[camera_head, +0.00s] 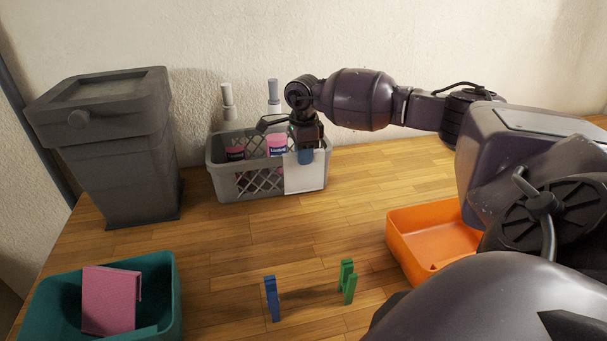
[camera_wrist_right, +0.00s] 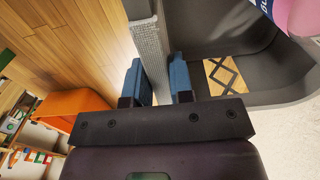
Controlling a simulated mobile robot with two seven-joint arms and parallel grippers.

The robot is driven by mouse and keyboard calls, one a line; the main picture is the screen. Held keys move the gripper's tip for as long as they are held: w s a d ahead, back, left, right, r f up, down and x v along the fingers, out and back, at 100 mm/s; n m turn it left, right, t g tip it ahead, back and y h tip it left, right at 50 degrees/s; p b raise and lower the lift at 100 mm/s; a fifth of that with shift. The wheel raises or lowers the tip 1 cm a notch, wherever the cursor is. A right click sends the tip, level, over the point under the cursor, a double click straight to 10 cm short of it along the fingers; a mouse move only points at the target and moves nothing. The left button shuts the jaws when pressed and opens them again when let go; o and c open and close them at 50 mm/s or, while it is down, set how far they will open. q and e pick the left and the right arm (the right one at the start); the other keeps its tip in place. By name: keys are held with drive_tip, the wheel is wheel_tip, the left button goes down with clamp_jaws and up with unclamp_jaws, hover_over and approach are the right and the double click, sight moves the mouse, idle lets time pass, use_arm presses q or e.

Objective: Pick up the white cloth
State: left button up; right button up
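The white cloth (camera_head: 305,175) hangs over the front rim of the grey basket (camera_head: 240,185), near its right end. My right gripper (camera_head: 306,155) is over that rim, pointing down at the cloth's top edge. In the right wrist view its two blue fingertips (camera_wrist_right: 159,82) stand on either side of the rim, with the cloth's light textured edge (camera_wrist_right: 150,50) between them. The gap is narrow, and I cannot tell whether the fingers press on the cloth. My left gripper is not in view.
The basket holds pink-labelled bottles (camera_head: 277,145). A dark grey bin (camera_head: 115,150) stands left. A teal tub (camera_head: 170,290) with a pink item (camera_head: 108,300) is front left, an orange tray (camera_head: 425,245) right. Blue (camera_head: 272,298) and green (camera_head: 347,282) clips stand on the wooden table.

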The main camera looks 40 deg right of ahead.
clamp_jaws()
drive_tip(key=shift+r, duration=0.15)
